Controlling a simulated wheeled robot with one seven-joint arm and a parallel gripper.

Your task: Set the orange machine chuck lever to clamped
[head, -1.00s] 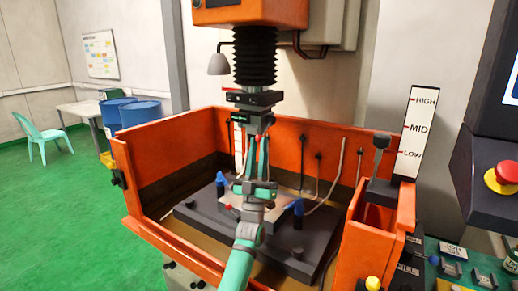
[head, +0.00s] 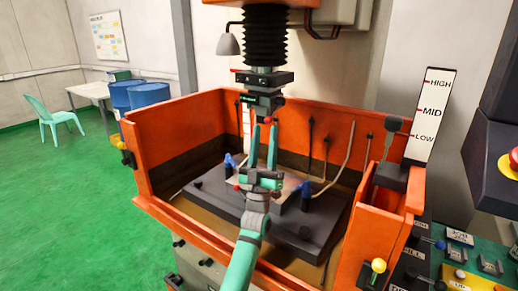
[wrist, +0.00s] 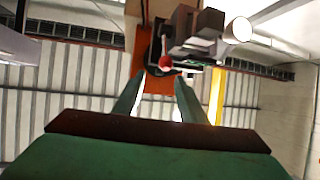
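The dark chuck (head: 264,98) hangs below the black bellows of the orange machine. A small red knob (head: 268,120) shows at its underside; it looks like the end of the chuck lever. The wrist view shows the red ball (wrist: 165,63) more clearly, beside the grey chuck body (wrist: 195,35). My gripper (head: 264,130) points up beneath the chuck, its two green fingers apart with nothing held. In the wrist view the fingers (wrist: 158,85) stand apart and the ball appears beyond the gap between their tips. Whether they touch it cannot be told.
The orange tank (head: 165,130) walls surround my gripper on several sides. A dark work table (head: 215,195) with blue-handled clamps lies below. A white HIGH/MID/LOW scale (head: 428,115) and a control panel (head: 480,265) stand at the right. Green floor is open at the left.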

